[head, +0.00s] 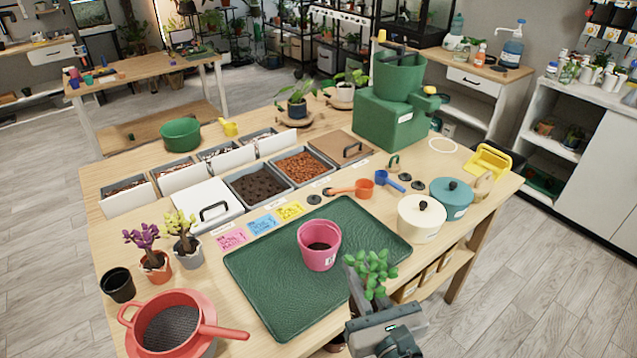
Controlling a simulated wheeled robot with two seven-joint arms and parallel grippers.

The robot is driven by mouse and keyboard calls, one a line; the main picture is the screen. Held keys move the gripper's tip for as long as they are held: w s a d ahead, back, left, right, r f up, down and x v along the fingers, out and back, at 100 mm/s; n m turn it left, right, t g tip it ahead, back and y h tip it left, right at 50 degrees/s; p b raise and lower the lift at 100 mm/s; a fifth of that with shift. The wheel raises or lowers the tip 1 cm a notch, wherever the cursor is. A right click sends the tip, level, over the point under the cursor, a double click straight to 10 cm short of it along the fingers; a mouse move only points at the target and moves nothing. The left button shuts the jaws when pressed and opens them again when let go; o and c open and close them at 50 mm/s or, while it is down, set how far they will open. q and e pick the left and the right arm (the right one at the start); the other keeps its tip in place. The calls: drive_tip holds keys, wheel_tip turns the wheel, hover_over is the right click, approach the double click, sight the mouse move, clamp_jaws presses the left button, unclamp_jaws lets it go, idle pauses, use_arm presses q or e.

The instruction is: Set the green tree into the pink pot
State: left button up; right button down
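The pink pot (319,246) stands upright on the green mat (270,278), with dark soil inside. The green tree (370,268) is just to the right of and nearer than the pot, over the mat's front right edge, apart from the pot's opening. My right gripper (368,303) comes in from the bottom and is shut on the tree's lower part. The gripper hides the tree's base. My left gripper is out of view.
A red sieve (172,326), a black pot (117,285) and two potted trees, purple (144,238) and yellow (180,224), stand left of the mat. A cream lidded pot (421,217) and a teal one (452,197) stand to the right. The mat's left part is clear.

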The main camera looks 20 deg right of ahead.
drive_tip(key=w+r+m+h+p, duration=0.1)
drive_tip(key=w+p, duration=0.4)
drive_tip(key=w, duration=0.7)
drive_tip(key=w+r+m+h+p, duration=0.1)
drive_tip(key=w+r+h+p, duration=0.1)
drive_tip(key=w+p, duration=0.4)
drive_tip(key=w+h, duration=0.1)
drive_tip(key=w, duration=0.4)
drive_tip(key=shift+w+a+m, duration=0.25)
drive_tip(key=shift+w+m, duration=0.05)
drive_tip(key=shift+w, duration=0.05)
drive_tip(key=shift+f, duration=0.25)
wheel_tip(320, 180, down, 10)
drive_tip(key=b, duration=0.9)
drive_tip(key=shift+r, duration=0.2)
drive_tip(key=shift+f, duration=0.55)
idle(0.8)
drive_tip(key=c, duration=1.7)
unclamp_jaws()
